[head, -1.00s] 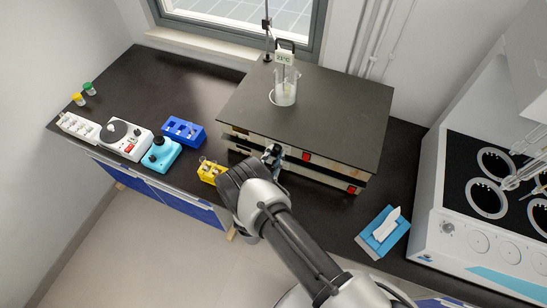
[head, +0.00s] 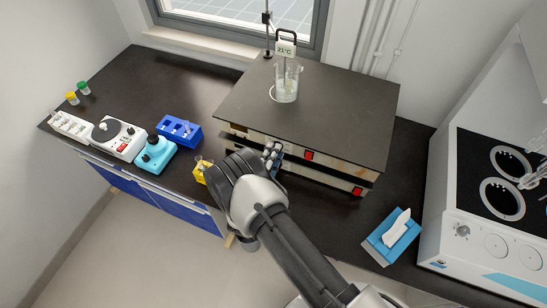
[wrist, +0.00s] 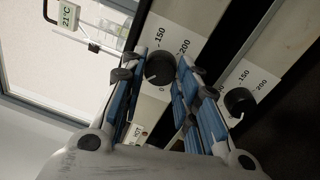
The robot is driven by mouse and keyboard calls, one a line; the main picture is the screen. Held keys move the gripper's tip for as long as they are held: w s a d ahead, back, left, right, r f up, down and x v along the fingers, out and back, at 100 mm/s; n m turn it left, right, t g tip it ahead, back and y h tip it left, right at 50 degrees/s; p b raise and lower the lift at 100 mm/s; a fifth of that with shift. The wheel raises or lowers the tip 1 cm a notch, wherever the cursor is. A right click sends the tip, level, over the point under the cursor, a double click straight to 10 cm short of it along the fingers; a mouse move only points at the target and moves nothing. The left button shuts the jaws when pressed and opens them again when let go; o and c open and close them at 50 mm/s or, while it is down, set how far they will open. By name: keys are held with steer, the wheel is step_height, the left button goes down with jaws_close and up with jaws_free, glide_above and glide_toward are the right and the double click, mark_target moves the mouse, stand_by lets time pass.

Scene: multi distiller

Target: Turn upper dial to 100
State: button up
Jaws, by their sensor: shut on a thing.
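Two flat hot plates are stacked on the bench, with the dark top of the upper one (head: 345,105) in the head view. The wrist view is turned sideways and shows the black round upper dial (wrist: 160,68) on a white scale plate with 150 and 200 readable. My gripper (wrist: 162,75) has its blue-padded fingers on either side of this dial, shut on it. The lower dial (wrist: 238,102) sits to the right, just outside the right finger. In the head view, my gripper (head: 272,155) is at the front left of the stack and the dials are hidden.
A glass beaker (head: 286,82) with a 21°C thermometer (head: 285,49) stands on the top plate. A tissue box (head: 392,236) is at right.

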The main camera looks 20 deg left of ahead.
steer(key=m+h+b, duration=0.1)
steer(key=m+b, duration=0.5)
steer(key=m, duration=0.4)
steer(key=shift+m+b, duration=0.35)
steer(key=shift+m, duration=0.05)
stand_by(0.3)
steer(key=o, duration=1.1)
steer(key=shift+c, duration=0.2)
steer(key=shift+s+a, duration=0.1)
steer(key=shift+s, duration=0.05)
steer(key=s+a, duration=0.1)
steer(key=s, duration=1)
steer(key=shift+s+a+f, duration=0.15)
steer(key=shift+s+f, duration=0.15)
steer(key=shift+s, duration=0.05)
